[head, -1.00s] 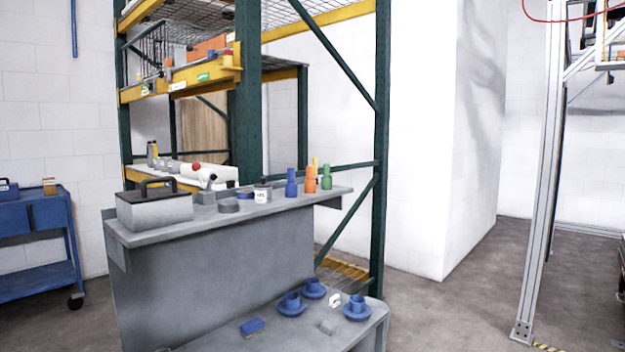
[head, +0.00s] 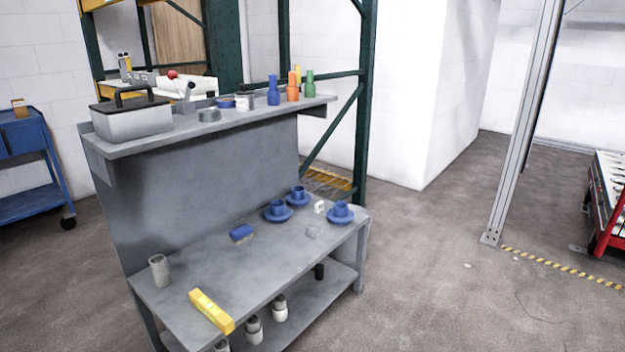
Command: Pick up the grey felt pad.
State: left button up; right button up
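A small light-grey piece (head: 313,231) lies flat on the lower worktop of the grey bench (head: 215,268), near its right front edge. It looks like the grey felt pad, but it is too small to be sure of its material. It sits in front of the blue cups and saucers, apart from them. Neither of my grippers shows in the head view.
On the worktop are three blue cups on saucers (head: 341,213), a white block (head: 320,207), a blue block (head: 241,233), a grey cup (head: 160,270) and a yellow bar (head: 211,311). A toolbox (head: 132,118) stands on the upper shelf. Floor (head: 430,270) to the right is clear.

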aim_at(314, 232)
jog(key=z, duration=1.55)
jog(key=u, duration=1.95)
jog(key=i+l+u, duration=0.1)
jog(key=l+u, duration=0.5)
jog(key=u, duration=0.15)
jog(key=l+u, duration=0.55)
jog(key=l, duration=0.35)
jog(key=k+l+u, duration=0.25)
jog(key=l, duration=0.3)
jog(key=i, duration=0.1)
